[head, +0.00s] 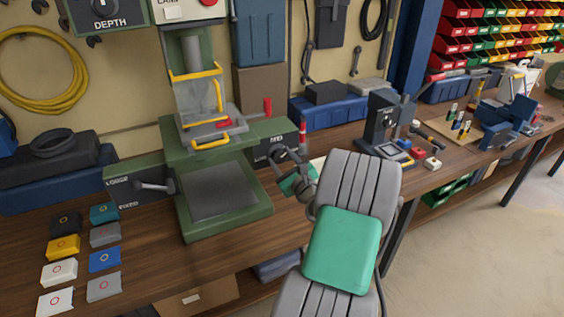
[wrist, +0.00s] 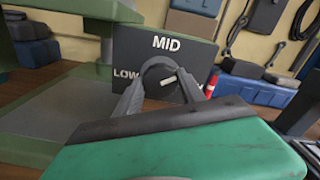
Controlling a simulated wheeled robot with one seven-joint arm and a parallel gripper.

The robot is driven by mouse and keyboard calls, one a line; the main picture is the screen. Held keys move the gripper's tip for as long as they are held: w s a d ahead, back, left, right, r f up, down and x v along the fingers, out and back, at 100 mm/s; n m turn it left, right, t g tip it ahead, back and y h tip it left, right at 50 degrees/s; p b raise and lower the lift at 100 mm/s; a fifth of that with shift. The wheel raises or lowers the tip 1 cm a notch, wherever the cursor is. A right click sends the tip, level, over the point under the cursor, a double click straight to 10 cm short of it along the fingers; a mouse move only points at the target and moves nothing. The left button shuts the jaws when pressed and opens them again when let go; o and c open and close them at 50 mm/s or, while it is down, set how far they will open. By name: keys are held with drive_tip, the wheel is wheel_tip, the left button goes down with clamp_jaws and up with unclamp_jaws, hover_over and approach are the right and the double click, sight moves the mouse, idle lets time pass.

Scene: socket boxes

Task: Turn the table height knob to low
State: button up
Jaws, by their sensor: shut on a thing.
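The table height knob (wrist: 157,72) is a round dark knob on a dark panel (wrist: 190,55) marked LOW at the left and MID at the top. Its white pointer mark lies to the right and slightly up, away from LOW. A label at the right is mostly hidden by a finger. My gripper (wrist: 160,82) has one finger on each side of the knob and is shut on it. In the head view my gripper (head: 279,154) is at the panel (head: 262,151) on the right side of the green press; the knob is hard to make out there.
The green press (head: 180,222) stands left of my gripper, with a lever box (head: 125,190) on its other side. A red-and-white post (head: 302,132) stands close to the panel. Several coloured boxes (head: 63,247) lie at the left. A dark machine (head: 383,120) stands to the right.

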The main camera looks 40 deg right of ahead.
drive_tip(key=n+b, duration=0.3)
drive_tip(key=n, duration=0.2)
drive_tip(key=shift+w+r+n, duration=0.1)
drive_tip(key=shift+r+n, duration=0.05)
drive_tip(key=shift+n, duration=0.15)
drive_tip(key=n+b, duration=0.3)
drive_tip(key=shift+r+n, duration=0.15)
drive_tip(key=shift+n, duration=0.25)
drive_tip(key=shift+r+n+b, duration=0.25)
drive_tip(key=shift+n+b, duration=0.25)
drive_tip(key=shift+d, duration=0.15)
drive_tip(key=o, duration=1.1)
drive_tip(key=shift+o, duration=1.3)
drive_tip(key=shift+f, duration=0.25)
drive_tip(key=shift+f, duration=0.15)
